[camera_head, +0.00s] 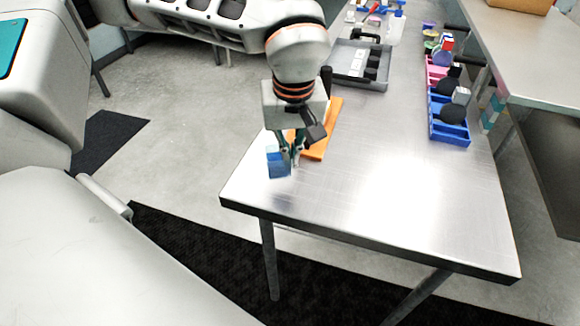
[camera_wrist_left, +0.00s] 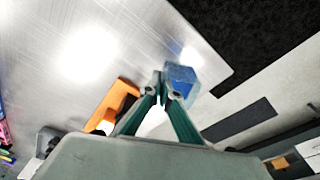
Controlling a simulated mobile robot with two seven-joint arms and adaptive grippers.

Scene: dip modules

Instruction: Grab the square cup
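The square cup (camera_head: 278,165) is small, blue and see-through. It is at the front left edge of the metal table (camera_head: 370,190), and I cannot tell whether it touches the tabletop. My left gripper (camera_head: 290,158) points down at it from above. In the left wrist view the green fingertips (camera_wrist_left: 165,82) are almost together at the near side of the cup (camera_wrist_left: 184,82), seemingly pinching its wall. The fingers hide part of the cup. My right gripper is not in view.
An orange block-like object (camera_head: 325,135) lies just behind the gripper. A grey tray (camera_head: 377,84) stands farther back. Blue bins (camera_head: 462,132) with dark and coloured items line the right edge. The front middle of the table is clear.

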